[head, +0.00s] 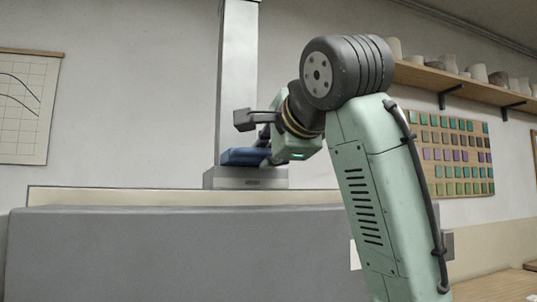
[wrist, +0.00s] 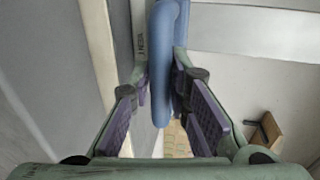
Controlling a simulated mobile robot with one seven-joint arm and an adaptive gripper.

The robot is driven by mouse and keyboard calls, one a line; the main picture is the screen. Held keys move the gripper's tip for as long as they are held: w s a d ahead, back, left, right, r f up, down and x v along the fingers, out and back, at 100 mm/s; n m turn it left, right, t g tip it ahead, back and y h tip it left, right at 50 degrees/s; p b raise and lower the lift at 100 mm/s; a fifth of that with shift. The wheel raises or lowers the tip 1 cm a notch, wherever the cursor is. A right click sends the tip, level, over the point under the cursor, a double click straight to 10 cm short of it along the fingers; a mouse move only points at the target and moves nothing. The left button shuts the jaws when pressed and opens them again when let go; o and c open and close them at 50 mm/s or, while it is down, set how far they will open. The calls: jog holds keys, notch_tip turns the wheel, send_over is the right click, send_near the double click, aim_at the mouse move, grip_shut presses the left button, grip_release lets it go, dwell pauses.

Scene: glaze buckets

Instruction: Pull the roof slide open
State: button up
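The roof slide appears to be the grey block (head: 245,178) at the foot of a tall grey column; a small label is on its front. A blue handle (head: 243,157) sticks out just above this block. In the wrist view the blue handle (wrist: 162,85) runs down between my gripper's two purple-padded fingers (wrist: 163,82). The fingertips lie beside it, one on each side, very close. Whether both pads touch it is unclear. In the head view my gripper (head: 270,155) is at the handle's right end, its fingers partly hidden.
A broad grey box (head: 150,250) fills the lower left, with a pale ledge behind it. The grey column (head: 237,80) rises behind the handle. A shelf of pots (head: 460,80) and a board of coloured tiles (head: 455,155) are at right. A chart (head: 25,105) hangs at left.

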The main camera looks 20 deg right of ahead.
jog(key=o, duration=0.4)
jog(key=shift+c, duration=0.2)
jog(key=v, duration=1.2)
jog(key=shift+s, duration=0.1)
